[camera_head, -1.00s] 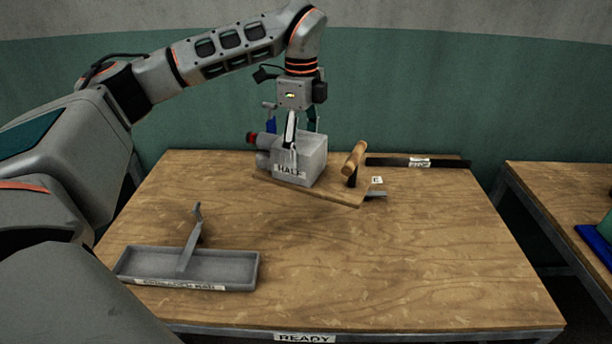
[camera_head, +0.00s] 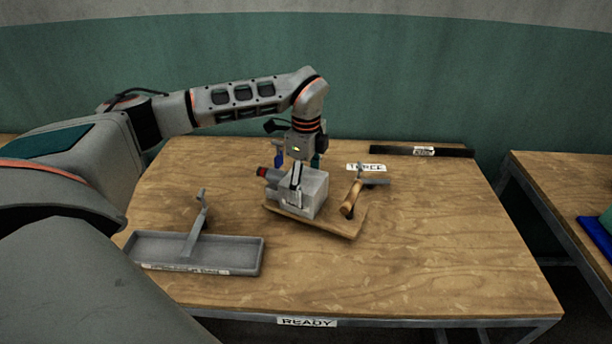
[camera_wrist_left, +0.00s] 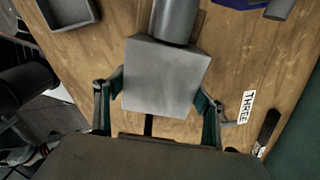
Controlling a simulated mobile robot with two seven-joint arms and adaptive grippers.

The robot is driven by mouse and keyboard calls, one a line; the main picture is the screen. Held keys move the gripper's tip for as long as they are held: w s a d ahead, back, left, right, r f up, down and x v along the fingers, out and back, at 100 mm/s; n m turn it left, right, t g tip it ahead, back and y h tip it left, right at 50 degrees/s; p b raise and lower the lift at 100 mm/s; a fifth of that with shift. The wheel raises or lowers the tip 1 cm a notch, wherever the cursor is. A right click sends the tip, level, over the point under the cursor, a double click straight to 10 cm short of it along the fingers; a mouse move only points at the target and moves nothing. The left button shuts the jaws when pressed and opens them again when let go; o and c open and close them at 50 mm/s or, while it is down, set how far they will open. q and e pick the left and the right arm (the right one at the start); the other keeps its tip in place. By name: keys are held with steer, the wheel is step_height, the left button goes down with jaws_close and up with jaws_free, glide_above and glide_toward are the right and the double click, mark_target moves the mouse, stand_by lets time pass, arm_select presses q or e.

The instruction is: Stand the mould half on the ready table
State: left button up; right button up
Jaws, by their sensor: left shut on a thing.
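The mould half is a grey block (camera_head: 314,190) marked HALF, with a grey cylinder (camera_head: 264,172) with a red end on its left side. Under it is a wooden board (camera_head: 335,226) with a wooden handle (camera_head: 352,200) at its right, which moves along with the block. My left gripper (camera_head: 299,183) is shut on the block, one finger on its near side. In the left wrist view the block (camera_wrist_left: 165,78) sits between the fingers. The board is low over the middle of the ready table (camera_head: 430,270); I cannot tell whether it touches. My right gripper is not in view.
A shallow grey tray (camera_head: 250,261) with a raised lever (camera_head: 200,215) stands at the left. A THREE label (camera_head: 366,167) and a grey metal piece (camera_head: 375,181) lie behind the board. A black bar (camera_head: 395,150) lies along the back edge. The right and front are clear.

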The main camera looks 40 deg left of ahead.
arm_select(q)
steer(key=shift+f, duration=1.8)
steer(key=shift+f, duration=0.1)
steer(key=o, duration=2)
steer(key=shift+f, duration=0.1)
steer(key=shift+o, duration=0.4)
steer(key=shift+s, duration=0.1)
step_height(320, 180, up, 12)
steer(key=shift+r+b, duration=0.1)
steer(key=shift+b, duration=0.45)
